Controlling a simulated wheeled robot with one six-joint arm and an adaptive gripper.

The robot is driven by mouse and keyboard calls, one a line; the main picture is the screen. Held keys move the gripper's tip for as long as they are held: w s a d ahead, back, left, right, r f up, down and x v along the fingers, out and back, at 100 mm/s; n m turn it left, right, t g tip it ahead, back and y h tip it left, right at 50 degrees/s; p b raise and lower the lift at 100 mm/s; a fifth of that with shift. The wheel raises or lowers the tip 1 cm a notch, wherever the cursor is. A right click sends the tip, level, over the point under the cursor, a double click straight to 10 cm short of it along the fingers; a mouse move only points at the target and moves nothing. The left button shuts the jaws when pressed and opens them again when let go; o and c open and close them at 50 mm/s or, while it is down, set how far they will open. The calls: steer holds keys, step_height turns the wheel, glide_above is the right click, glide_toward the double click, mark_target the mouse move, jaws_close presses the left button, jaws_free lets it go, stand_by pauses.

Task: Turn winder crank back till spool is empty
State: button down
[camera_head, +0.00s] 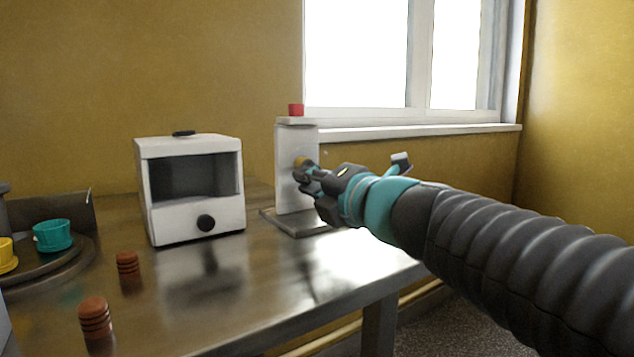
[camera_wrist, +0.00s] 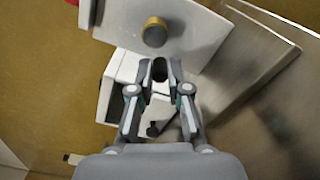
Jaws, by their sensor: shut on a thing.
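The winder is a white upright post (camera_head: 291,190) with a red cap (camera_head: 296,110) on a grey base plate (camera_head: 290,226). A brass-coloured round hub (camera_head: 301,162) sticks out of its face; the hub also shows in the wrist view (camera_wrist: 155,32) on the white panel (camera_wrist: 190,30). My gripper (camera_head: 306,180) is at the post's face, just below the hub. In the wrist view my fingertips (camera_wrist: 160,71) are close together around a small dark piece, which seems to be the crank's handle. The crank arm is mostly hidden, and I cannot make out thread on a spool.
A white box machine (camera_head: 190,225) with a dark window and black knob stands left of the winder. Reddish ribbed pieces (camera_head: 128,266) stand at the front left, near a round tray (camera_head: 60,262) with teal and yellow cups. The table's middle is clear.

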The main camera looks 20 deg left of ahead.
steer(key=c, duration=1.1)
jaws_free()
steer(key=shift+c, duration=0.2)
steer(key=v, duration=1.2)
steer(key=shift+w, duration=0.1)
